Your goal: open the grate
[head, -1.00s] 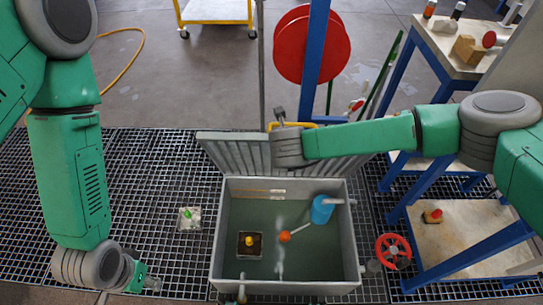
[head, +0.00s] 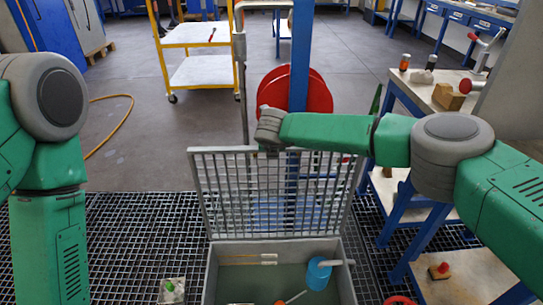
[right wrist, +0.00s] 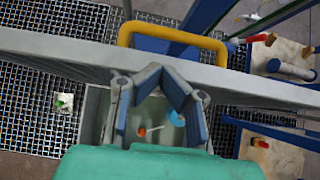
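The grey barred grate (head: 275,190) stands nearly upright at the far edge of the open grey tank (head: 212,268). Its edge runs across the right wrist view (right wrist: 60,52), with a yellow handle (right wrist: 172,42) on the side away from my fingers. My right gripper (right wrist: 162,74) has its fingertips drawn together at the grate, with nothing visible between them; the handle is outside its fingers. In the head view my right wrist is at the grate's top edge and largely hides the gripper. My left gripper is out of view below the left edge.
In the tank are a blue cylinder (head: 319,273) and an orange-ended float. A red reel (head: 318,98) on a blue post (head: 300,60) stands behind the grate. A blue-legged workbench (head: 440,95) is at right. Mesh floor (head: 130,235) left of the tank is mostly clear.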

